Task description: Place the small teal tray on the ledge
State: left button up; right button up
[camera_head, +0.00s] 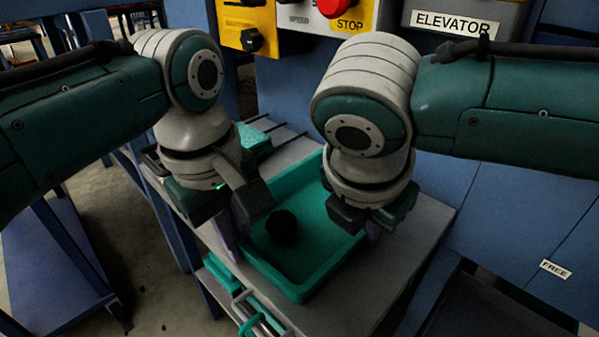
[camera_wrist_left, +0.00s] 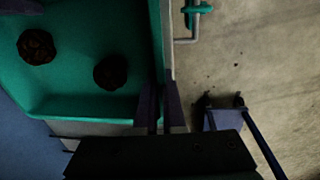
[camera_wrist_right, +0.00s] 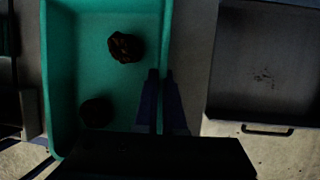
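The teal tray (camera_head: 297,280) sits over a grey ledge (camera_head: 345,305) in the middle of the head view; I cannot tell whether it rests on it. Two dark, potato-like lumps lie in the tray, both visible in the left wrist view (camera_wrist_left: 110,72) (camera_wrist_left: 36,46); the head view shows one (camera_head: 282,228). My left gripper (camera_head: 231,226) has its fingers on either side of the tray's left wall, close against it. My right gripper (camera_head: 373,229) has its fingers astride the right wall the same way. Both wrist views show the wall between the fingers.
Another teal piece (camera_head: 254,141) lies behind my left gripper. A dark, box-like recess with a handle (camera_wrist_right: 265,75) is right of the ledge. Rails (camera_head: 262,318) hang at the ledge's left.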

pick_arm(q)
jog(key=o, duration=0.5)
jog(key=shift+c, duration=0.2)
pick_arm(e)
jog(key=o, duration=0.5)
jog(key=shift+c, duration=0.2)
jog(key=shift+r, duration=0.2)
pick_arm(q)
notch_tip(320, 180, up, 12)
jog(key=a, duration=0.1)
jog(key=shift+s, duration=0.45)
pick_arm(e)
jog(key=v, duration=1.1)
jog(key=shift+s+r, duration=0.2)
jog(key=shift+r, duration=0.15)
jog(key=shift+a, duration=0.1)
